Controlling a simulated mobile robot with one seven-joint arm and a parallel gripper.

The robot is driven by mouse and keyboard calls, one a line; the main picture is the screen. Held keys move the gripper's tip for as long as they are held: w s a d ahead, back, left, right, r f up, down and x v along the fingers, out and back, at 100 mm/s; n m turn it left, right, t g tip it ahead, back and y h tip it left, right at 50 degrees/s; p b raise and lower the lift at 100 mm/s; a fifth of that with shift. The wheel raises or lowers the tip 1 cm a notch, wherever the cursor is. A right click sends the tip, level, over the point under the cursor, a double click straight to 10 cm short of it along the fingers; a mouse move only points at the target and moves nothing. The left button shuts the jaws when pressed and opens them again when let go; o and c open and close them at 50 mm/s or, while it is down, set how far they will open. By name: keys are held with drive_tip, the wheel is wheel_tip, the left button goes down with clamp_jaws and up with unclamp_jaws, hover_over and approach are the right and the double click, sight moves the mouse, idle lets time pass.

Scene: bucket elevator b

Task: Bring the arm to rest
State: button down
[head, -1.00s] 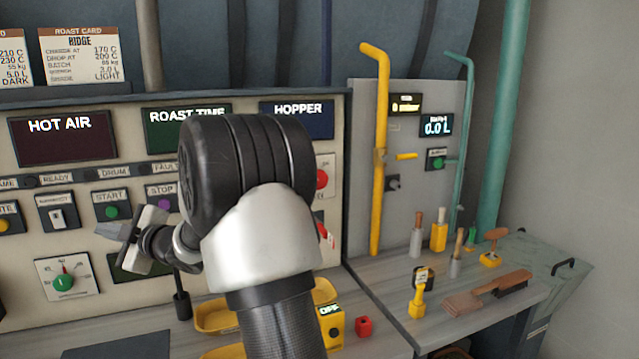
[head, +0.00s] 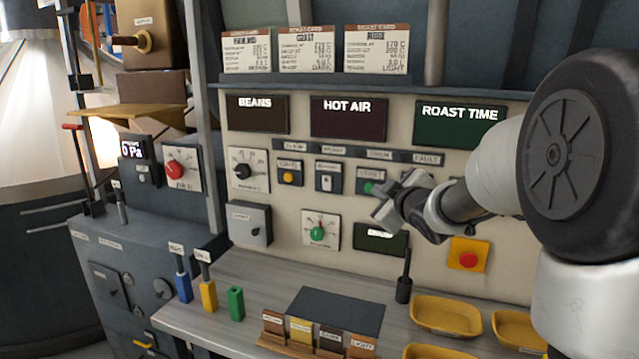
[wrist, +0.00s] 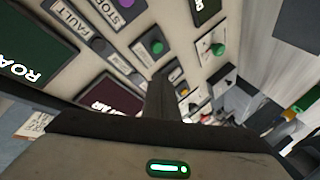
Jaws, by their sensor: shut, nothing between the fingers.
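My gripper (head: 384,210) is in front of the control panel (head: 290,215), close to the green START button (head: 368,187) in the picture and partly covering its plate. It is shut and empty. My arm comes in from the right and hides the panel's right part. In the wrist view the dark fingers (wrist: 162,98) stand together at the middle. The panel's labels and a green button (wrist: 157,47) show tilted beyond them. I cannot tell whether the fingertips touch the panel.
A wooden shelf holds yellow trays (head: 446,315), a dark mat (head: 336,312) and a card rack (head: 318,338) below the gripper. A dark upright handle (head: 404,288) stands just under it. Blue, yellow and green tools stand at the left.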

drive_tip(key=s+d+r+m+g+h+p, duration=0.2)
drive_tip(key=s+r+m+h, duration=0.25)
drive_tip(key=s, duration=0.55)
drive_tip(key=s+a+f+m+g+p, duration=0.1)
drive_tip(key=s+m+g, duration=0.1)
drive_tip(key=s, duration=0.7)
drive_tip(key=s+a+f+m+g+y+p, duration=0.1)
drive_tip(key=s+a+m+g+p, duration=0.1)
drive_tip(key=s, duration=0.8)
drive_tip(key=s+a+f+m+g+y+p, duration=0.1)
drive_tip(key=s+m+g, duration=0.1)
drive_tip(key=s, duration=0.8)
drive_tip(key=shift+s+a+f+g+p, duration=0.3)
drive_tip(key=shift+a+f+g, duration=0.1)
drive_tip(key=shift+g, duration=0.3)
